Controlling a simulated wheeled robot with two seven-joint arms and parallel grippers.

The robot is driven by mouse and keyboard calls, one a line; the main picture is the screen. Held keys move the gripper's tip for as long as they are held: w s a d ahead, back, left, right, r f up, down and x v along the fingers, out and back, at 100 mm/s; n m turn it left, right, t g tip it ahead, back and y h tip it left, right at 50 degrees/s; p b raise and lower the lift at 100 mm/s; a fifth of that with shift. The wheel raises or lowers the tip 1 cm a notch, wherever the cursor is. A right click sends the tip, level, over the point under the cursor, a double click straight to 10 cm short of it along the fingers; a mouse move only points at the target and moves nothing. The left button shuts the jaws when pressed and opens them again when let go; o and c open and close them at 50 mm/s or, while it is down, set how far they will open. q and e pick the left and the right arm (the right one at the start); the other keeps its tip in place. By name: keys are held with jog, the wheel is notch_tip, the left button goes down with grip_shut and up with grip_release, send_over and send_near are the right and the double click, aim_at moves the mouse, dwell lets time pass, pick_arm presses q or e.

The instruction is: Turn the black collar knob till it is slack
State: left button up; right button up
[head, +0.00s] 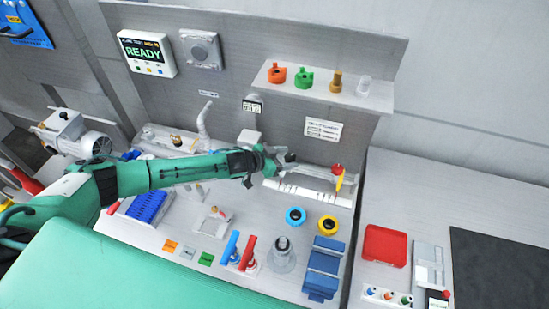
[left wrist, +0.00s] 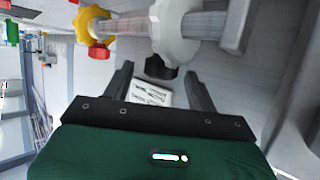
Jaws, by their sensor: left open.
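The black collar knob (left wrist: 160,68) sticks out from a pale grey collar (left wrist: 178,30) on a horizontal bar in the left wrist view. My left gripper (head: 284,158) is open at the end of the green arm, over the left part of the white rail in the head view. In the left wrist view its two fingertips lie on either side of the knob, with a gap on each side. In the head view the knob is hidden behind the gripper. My right gripper is not in view.
A yellow collar (left wrist: 92,22) with a red knob (left wrist: 99,52) sits on the same bar, also seen at the right end in the head view (head: 339,181). A shelf (head: 322,92) with several small fittings is above. Blue and yellow rings (head: 295,215) lie on the bench in front.

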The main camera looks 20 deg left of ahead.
pick_arm(q)
jog(key=b+v, duration=0.4)
jog(key=v, duration=0.9)
jog(key=shift+r+b, duration=0.15)
jog(key=shift+b, duration=0.15)
jog(key=shift+s+a, duration=0.1)
